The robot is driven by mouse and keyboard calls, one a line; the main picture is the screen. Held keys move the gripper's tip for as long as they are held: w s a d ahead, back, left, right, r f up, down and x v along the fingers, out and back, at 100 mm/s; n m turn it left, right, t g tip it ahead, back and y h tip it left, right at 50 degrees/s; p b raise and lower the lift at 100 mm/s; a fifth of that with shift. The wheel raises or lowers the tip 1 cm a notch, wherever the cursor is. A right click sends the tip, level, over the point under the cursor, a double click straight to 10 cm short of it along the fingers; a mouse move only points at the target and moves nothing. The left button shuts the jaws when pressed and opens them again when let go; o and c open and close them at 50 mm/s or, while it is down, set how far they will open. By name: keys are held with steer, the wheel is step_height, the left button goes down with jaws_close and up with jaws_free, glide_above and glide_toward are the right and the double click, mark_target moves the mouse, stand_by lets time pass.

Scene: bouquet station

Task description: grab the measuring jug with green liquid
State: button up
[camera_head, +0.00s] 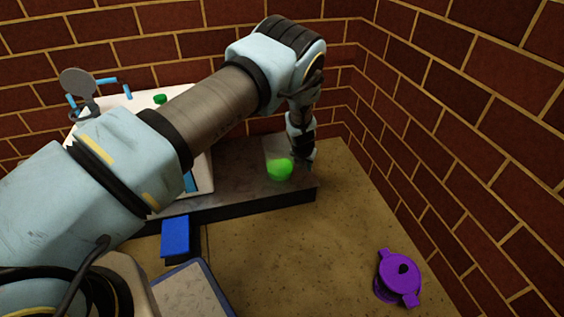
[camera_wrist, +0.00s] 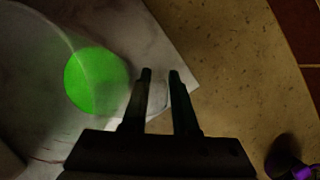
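The measuring jug (camera_head: 279,155) is clear, with bright green liquid in its lower part. It stands upright on the dark grey slab near its right end. My gripper (camera_head: 310,160) points down just right of the jug in the head view. In the wrist view, the green liquid (camera_wrist: 97,80) shows as a disc left of my two dark fingers (camera_wrist: 160,76). A narrow gap shows between the fingers. A faint pale outline, perhaps the jug's handle, lies by the fingertips; I cannot tell whether they touch it.
The grey slab (camera_head: 240,165) ends just right of the jug, near the brick wall (camera_head: 440,130). A purple lidded pot (camera_head: 398,278) stands at front right. A blue block (camera_head: 175,236) and a blue-edged tray (camera_head: 190,292) lie at the front. The tan surface between is clear.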

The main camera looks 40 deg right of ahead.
jaws_close()
stand_by(1.4)
